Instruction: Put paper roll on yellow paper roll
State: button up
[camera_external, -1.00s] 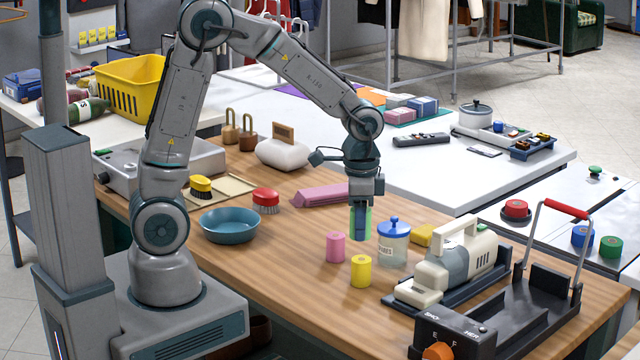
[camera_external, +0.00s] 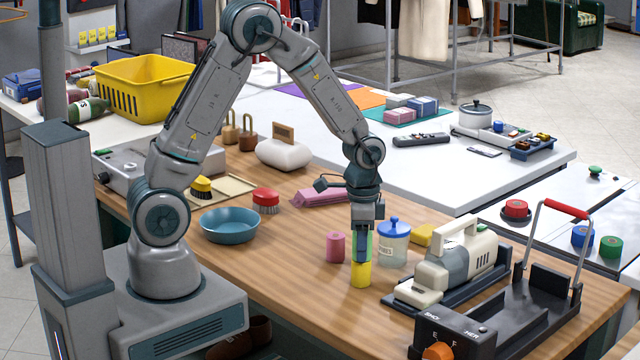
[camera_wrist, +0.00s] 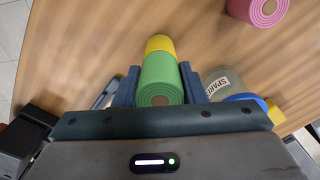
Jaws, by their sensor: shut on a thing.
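The yellow paper roll (camera_external: 361,275) stands upright on the wooden counter. My gripper (camera_external: 362,250) is directly above it, pointing down, shut on a green paper roll (camera_external: 369,243). In the wrist view the green roll (camera_wrist: 160,80) lies between the two fingers, and the yellow roll (camera_wrist: 160,44) shows just beyond its far end, in line with it. The green roll's lower end appears at the top of the yellow roll; I cannot tell whether they touch. A pink paper roll (camera_external: 335,247) stands upright to the left; it also shows in the wrist view (camera_wrist: 262,8).
A glass jar with a blue lid (camera_external: 394,243) stands close to the right of my gripper. A cream steamer-like machine (camera_external: 452,262) is farther right. A blue bowl (camera_external: 230,225) is at left. The counter in front of the rolls is clear.

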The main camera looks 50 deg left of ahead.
jog(key=shift+f, duration=0.25)
jog(key=o, duration=1)
jog(key=shift+r, duration=0.1)
jog(key=shift+r, duration=0.1)
notch_tip(320, 180, up, 11)
jog(key=shift+b, duration=0.3)
jog(key=shift+a+r, duration=0.15)
jog(key=shift+r, duration=0.45)
jog(key=s+a+r+n+t, duration=0.1)
jog(key=s+a+r+n, duration=0.1)
jog(key=s+a, duration=0.3)
jog(key=s+a+r+n+t, duration=0.1)
jog(key=s+a+r+n, duration=0.1)
jog(key=s+a+n, duration=0.2)
jog(key=s+a+r+n+t, duration=0.1)
jog(key=s+a+r+n, duration=0.1)
jog(key=s+a, duration=0.3)
jog(key=shift+s+a+n, duration=0.2)
jog(key=shift+s+n, duration=0.05)
jog(key=shift+s, duration=0.3)
jog(key=shift+s+a+n, duration=0.2)
jog(key=shift+s+n, duration=0.05)
jog(key=shift+s, duration=0.3)
